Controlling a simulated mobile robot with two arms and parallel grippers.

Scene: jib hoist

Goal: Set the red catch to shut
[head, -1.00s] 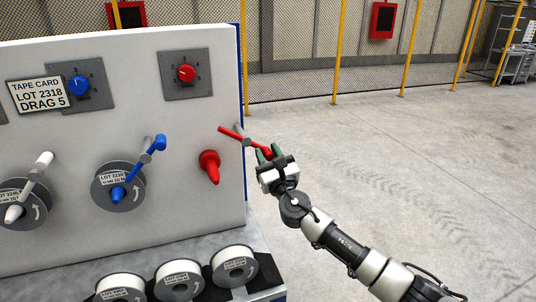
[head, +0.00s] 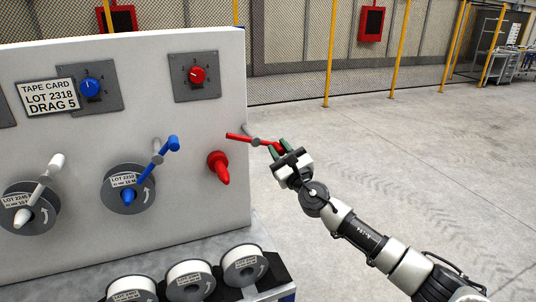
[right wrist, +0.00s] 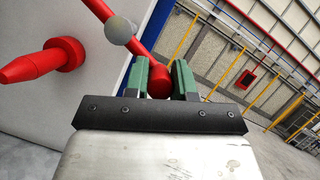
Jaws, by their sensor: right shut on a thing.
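The red catch (head: 240,138) is a red bar with a grey round pivot (head: 250,130) at the right edge of the white panel. It slopes slightly down to the right, its outer end sticking out past the panel edge. My right gripper (head: 279,148) is shut on that outer end. In the right wrist view, the green finger pads (right wrist: 158,80) sit on either side of the red round end (right wrist: 159,82) of the catch. My left gripper is not in view. I see no mark that tells which position is shut.
A red tapered spindle (head: 219,166) sticks out of the white panel (head: 205,125) left of the catch. Blue (head: 160,162) and white (head: 45,185) cranked handles with reels, and a red dial (head: 198,75), are further left. Several reels (head: 245,266) stand below. Floor to the right is clear.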

